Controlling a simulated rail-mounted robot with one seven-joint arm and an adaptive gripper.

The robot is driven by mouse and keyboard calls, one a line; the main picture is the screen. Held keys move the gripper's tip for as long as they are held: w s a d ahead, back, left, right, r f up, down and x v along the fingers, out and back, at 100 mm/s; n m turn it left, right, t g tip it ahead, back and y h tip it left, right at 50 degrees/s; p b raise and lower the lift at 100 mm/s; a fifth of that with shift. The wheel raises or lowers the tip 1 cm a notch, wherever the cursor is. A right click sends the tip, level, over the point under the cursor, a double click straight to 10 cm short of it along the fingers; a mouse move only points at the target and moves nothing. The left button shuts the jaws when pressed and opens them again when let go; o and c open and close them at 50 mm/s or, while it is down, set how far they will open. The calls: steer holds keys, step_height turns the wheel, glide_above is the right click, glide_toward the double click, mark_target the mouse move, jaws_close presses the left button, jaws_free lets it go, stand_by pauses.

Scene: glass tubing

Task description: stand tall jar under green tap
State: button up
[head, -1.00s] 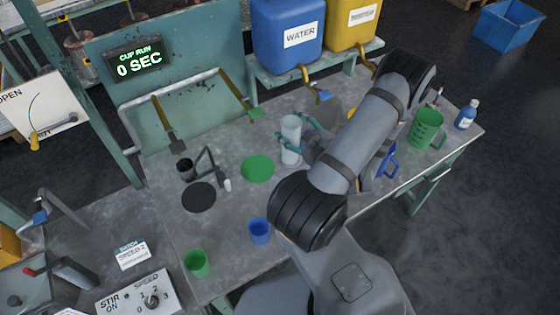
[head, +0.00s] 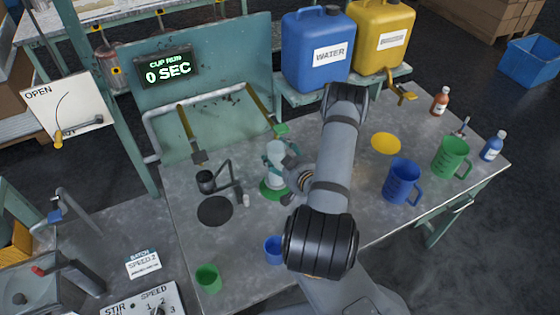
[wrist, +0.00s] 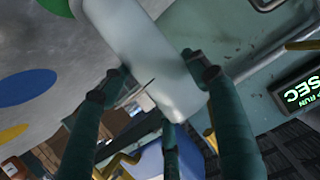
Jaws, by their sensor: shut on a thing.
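The tall jar (head: 275,152) is a pale, frosted cylinder. In the head view it looks upright, over or at the green disc (head: 269,191) and just below the green tap (head: 281,131). I cannot tell whether its base touches the disc. My gripper (head: 286,166) is shut around the jar's side, partly hidden by my arm. In the wrist view the jar (wrist: 145,55) lies between the teal fingers of my gripper (wrist: 160,88), with its base out of frame. A part of the green disc (wrist: 57,7) shows beside it.
A black stand (head: 225,178) and dark disc (head: 215,211) are left of the jar. Blue (head: 402,182) and green (head: 450,157) jugs stand right, near a yellow disc (head: 386,143). A WATER tank (head: 317,50) stands behind.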

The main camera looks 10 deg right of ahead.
steer(key=shift+f+p, duration=0.35)
steer(key=shift+f, duration=1.2)
steer(key=shift+f, duration=0.25)
steer(key=o, duration=1.5)
steer(key=shift+r, duration=0.1)
steer(key=shift+o, duration=0.4)
